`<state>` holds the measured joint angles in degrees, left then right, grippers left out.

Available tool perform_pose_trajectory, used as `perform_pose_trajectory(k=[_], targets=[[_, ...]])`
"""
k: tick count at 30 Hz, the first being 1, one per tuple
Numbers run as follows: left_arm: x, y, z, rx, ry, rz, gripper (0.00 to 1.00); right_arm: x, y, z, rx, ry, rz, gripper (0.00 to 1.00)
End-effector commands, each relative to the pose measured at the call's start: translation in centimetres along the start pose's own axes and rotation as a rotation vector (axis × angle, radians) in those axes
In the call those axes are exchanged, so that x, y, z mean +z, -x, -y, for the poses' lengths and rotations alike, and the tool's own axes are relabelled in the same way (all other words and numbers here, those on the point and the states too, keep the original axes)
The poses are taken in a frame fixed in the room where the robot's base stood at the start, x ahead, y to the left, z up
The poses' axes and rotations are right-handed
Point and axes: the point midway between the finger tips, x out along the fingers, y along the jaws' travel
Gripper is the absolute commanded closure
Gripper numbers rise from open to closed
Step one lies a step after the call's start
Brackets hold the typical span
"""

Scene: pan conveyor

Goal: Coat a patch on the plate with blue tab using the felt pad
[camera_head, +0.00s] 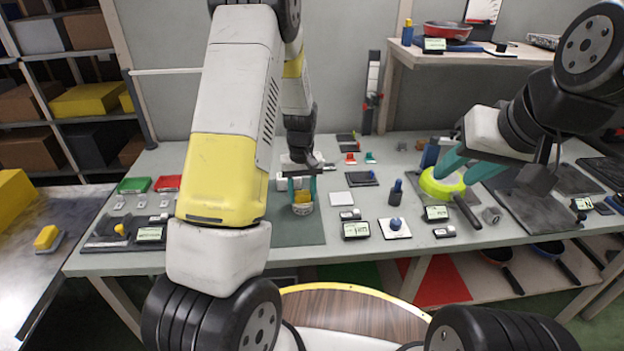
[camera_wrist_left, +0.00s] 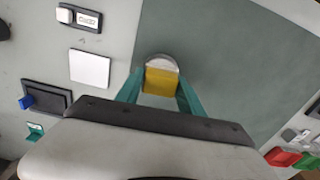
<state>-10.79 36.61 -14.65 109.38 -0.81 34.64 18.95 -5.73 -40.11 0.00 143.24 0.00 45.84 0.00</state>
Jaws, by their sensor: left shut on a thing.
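My left gripper (camera_head: 302,190) is shut on a yellow block (camera_head: 302,196), which looks like the felt pad's grip; the block also shows between the teal fingers in the left wrist view (camera_wrist_left: 161,82). A round whitish piece (camera_head: 302,209) sits right under the block; I cannot tell whether it is the pad or a small dish. A dark square plate with a blue tab (camera_head: 360,179) lies to the right of the left gripper; it also shows at the left of the wrist view (camera_wrist_left: 46,97). My right gripper (camera_head: 468,166) has its fingers apart by a lime-green pan (camera_head: 431,187).
A blue-knobbed white plate (camera_head: 395,235) and dark blue bottle (camera_head: 396,192) stand right. The green mat (camera_head: 300,233) is largely clear. Green and red blocks (camera_head: 167,183) lie left.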

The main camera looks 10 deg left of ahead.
Motion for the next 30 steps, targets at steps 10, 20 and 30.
perform_pose_trajectory(k=[10, 20, 30], targets=[[0.1, 0.6, 0.0, -0.001, -0.001, 0.001, 0.87, 0.0, 0.0, 0.0, 0.0, 0.0, 0.0, 0.64], [0.0, 3.4, 0.0, 0.0, 0.0, -0.001, 0.87, 0.0, 0.0, 0.0, 0.0, 0.0, 0.0, 0.64], [0.0, 6.1, 0.0, 0.0, 0.0, 0.0, 0.87, 0.0, 0.0, 0.0, 0.0, 0.0, 0.0, 0.64]])
